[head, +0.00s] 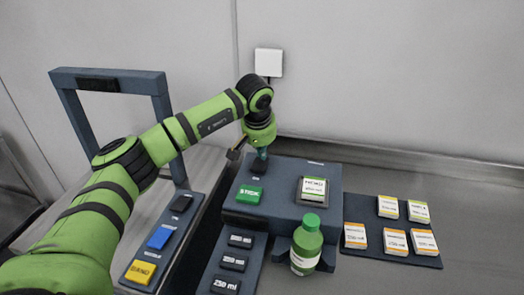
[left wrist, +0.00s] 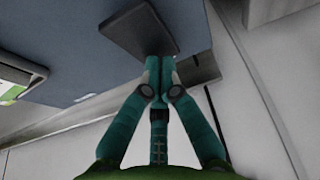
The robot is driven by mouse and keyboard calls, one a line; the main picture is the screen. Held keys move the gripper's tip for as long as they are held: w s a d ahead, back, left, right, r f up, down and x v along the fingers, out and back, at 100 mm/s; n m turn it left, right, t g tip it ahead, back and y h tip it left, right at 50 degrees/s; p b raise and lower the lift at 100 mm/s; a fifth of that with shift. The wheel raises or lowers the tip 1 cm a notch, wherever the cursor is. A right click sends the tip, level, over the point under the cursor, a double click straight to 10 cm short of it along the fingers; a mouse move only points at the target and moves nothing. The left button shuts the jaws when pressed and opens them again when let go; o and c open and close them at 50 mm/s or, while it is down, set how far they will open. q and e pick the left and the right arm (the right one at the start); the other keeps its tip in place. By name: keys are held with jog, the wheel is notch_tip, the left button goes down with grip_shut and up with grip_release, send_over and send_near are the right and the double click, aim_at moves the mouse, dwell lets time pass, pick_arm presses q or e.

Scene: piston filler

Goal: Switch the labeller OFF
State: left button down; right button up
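The labeller seems to be the blue-grey box (head: 285,175) in the middle of the head view, with a green button (head: 249,194) and a label pad (head: 313,191) on top. My left gripper (head: 260,158) points down at the back of its top. In the left wrist view, the fingers of my left gripper (left wrist: 158,62) are together with nothing between them. Their tips are at the edge of a dark flat plate (left wrist: 138,28) on the blue-grey surface (left wrist: 60,50). I cannot tell whether they touch it, or its switch position. My right gripper is out of view.
A green bottle (head: 306,246) stands in front of the box. Label stacks lie on a dark mat (head: 428,262) at right. A panel with black, blue and yellow buttons (head: 140,272) and a dark frame (head: 163,110) are at left. Volume buttons (head: 233,262) sit in front.

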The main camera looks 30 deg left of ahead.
pick_arm(q)
jog(key=shift+s, duration=0.15)
jog(key=shift+s+d+r, duration=0.2)
jog(key=shift+s+r, duration=0.05)
jog(key=shift+s, duration=0.35)
jog(key=shift+r, duration=0.2)
jog(key=v, duration=1.1)
jog(key=shift+s+r, duration=0.15)
jog(key=shift+r, duration=0.1)
